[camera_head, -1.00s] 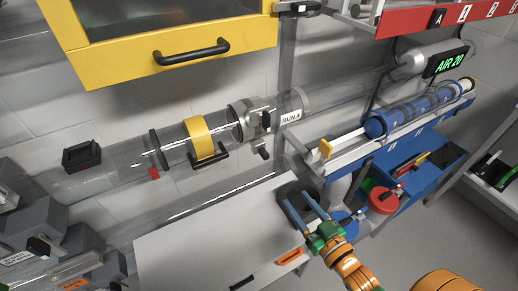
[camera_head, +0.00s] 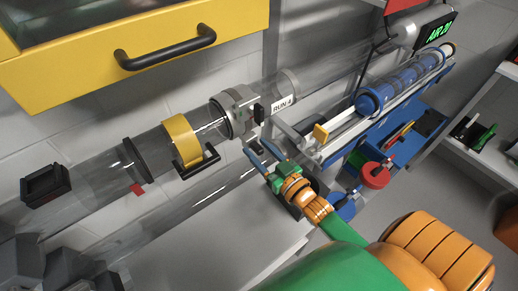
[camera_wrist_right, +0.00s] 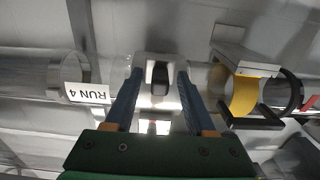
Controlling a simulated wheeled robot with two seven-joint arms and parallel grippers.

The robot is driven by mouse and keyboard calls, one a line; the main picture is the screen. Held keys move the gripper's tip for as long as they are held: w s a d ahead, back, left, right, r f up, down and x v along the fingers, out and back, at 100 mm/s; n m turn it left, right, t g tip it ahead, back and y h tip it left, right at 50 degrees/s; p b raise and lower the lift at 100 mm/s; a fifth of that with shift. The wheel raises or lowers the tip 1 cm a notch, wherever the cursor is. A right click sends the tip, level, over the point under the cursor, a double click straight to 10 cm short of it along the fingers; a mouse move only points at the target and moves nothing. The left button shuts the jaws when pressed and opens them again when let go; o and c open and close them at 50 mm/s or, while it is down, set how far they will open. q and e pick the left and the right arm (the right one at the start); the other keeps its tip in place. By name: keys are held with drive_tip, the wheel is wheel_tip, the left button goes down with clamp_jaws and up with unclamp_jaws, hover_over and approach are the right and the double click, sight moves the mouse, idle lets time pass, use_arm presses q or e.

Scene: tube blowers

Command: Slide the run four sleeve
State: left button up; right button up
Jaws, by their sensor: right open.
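The clear tube marked by the RUN 4 label (camera_head: 282,104) runs diagonally along the wall. To the sleeve's right is a grey collar (camera_head: 232,112) with a black knob. In the right wrist view the yellow sleeve (camera_wrist_right: 243,96) is right of my fingers, and the collar's pale block with its black knob (camera_wrist_right: 159,76) appears between them. My right gripper (camera_head: 253,150) is open and empty, just below the collar; contact cannot be told. My left gripper is out of view.
A yellow cabinet (camera_head: 60,75) with a black handle hangs above the tube. A rail with a blue-banded clear cylinder (camera_head: 400,82) lies right of the collar. A pale worktop (camera_head: 210,240) is below; a red round part (camera_head: 376,176) sits at right.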

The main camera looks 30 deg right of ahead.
drive_tip(key=shift+s, duration=0.1)
clamp_jaws()
idle(1.3)
